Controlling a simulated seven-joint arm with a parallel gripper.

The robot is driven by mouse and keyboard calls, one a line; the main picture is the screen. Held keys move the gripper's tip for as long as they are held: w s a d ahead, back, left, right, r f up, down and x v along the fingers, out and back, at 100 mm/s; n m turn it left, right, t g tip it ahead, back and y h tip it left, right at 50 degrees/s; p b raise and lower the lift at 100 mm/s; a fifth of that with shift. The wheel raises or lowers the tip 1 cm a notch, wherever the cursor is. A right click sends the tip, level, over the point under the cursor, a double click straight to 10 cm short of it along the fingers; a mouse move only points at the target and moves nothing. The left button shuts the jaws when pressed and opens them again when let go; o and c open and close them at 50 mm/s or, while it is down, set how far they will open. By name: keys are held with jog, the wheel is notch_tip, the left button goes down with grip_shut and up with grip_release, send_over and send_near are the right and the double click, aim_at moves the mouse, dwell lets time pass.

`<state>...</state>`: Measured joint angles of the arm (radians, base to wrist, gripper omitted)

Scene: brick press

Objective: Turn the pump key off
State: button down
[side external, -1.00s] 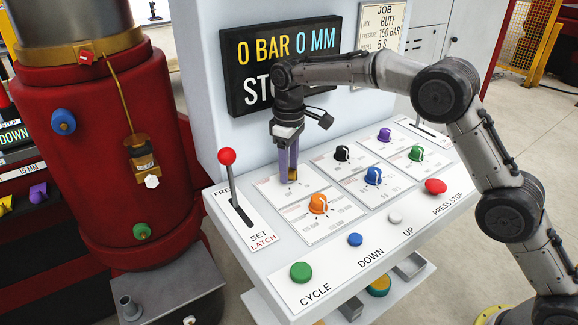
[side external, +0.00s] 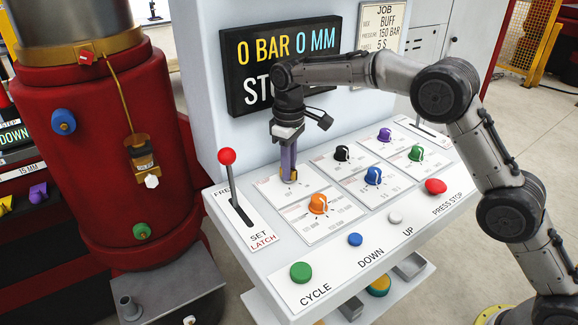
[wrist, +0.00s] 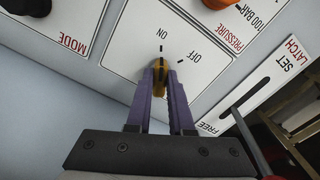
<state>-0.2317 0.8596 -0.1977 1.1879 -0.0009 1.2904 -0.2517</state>
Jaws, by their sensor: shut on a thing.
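The pump key is a small yellow key on a white plate marked ON and OFF. It shows in the wrist view (wrist: 159,65) and on the sloped console in the side view (side external: 293,175). My gripper (wrist: 160,74) is shut on it, with a purple finger on each side; in the side view my gripper (side external: 289,174) reaches down onto it from above. In the wrist view the key's tip lies near the tick by ON, and the OFF tick is to its right. The fingers hide part of the key.
A red-knobbed lever (side external: 227,157) stands left of my gripper. An orange knob (side external: 318,204) sits just in front of it, and a black knob (side external: 342,153) to its right. The display (side external: 284,60) is behind my wrist.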

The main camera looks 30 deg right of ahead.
jog(key=m, duration=1.1)
jog(key=shift+m, duration=0.3)
dwell(0.3)
jog(key=c, duration=0.8)
grip_release()
jog(key=shift+a, duration=0.1)
notch_tip(320, 180, up, 14)
jog(key=shift+f, duration=0.1)
